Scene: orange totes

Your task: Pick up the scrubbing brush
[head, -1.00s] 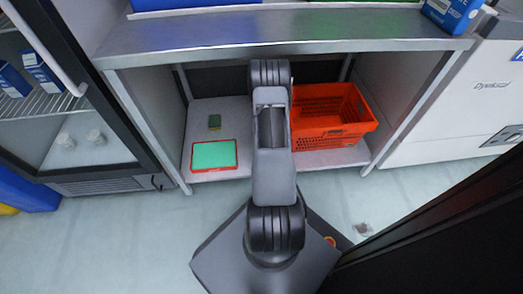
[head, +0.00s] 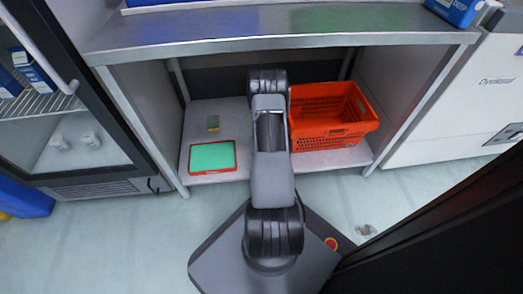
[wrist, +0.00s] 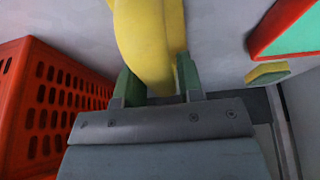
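A large yellow thing (wrist: 147,40), which I take to be the scrubbing brush, fills the top middle of the wrist view. Its lower end reaches down between the two dark green fingers of my gripper (wrist: 160,82), close to the palm. The fingers stand on either side of it and look very near or touching; whether they press on it is unclear. Much of the brush is out of frame. In the head view my own arm hides both the gripper and the brush, on the lower shelf's side of the bench.
An orange-red perforated crate (head: 333,133) stands right of my arm and is close to the gripper in the wrist view (wrist: 45,110). The steel countertop (head: 280,33) overhangs.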

